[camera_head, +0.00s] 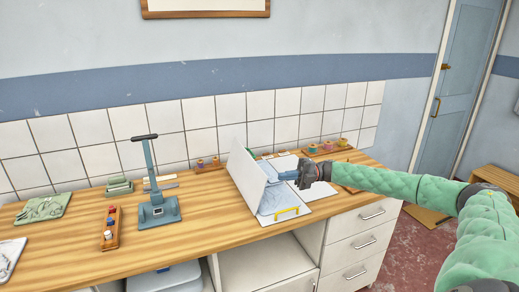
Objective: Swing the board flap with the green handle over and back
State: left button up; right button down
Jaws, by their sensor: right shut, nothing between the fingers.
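A white board flap (246,180) stands steeply tilted on the counter, near the middle of the view. My right gripper (285,177) reaches in from the right and is above the board, on the right side of the raised flap. It is shut and empty. I cannot tell whether its tips touch the flap. My left gripper is out of view.
A blue-grey press with a tall lever (158,208) stands left of the flap. A wooden tray with small bottles (111,229) is beside it. Small coloured items line the tiled back wall. The wooden counter (210,235) is bare between press and flap.

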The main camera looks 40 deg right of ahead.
aim_at(251, 179)
jog(key=i+l, duration=0.5)
jog(key=l, duration=0.15)
jog(key=i+l, duration=0.5)
jog(key=l, duration=0.1)
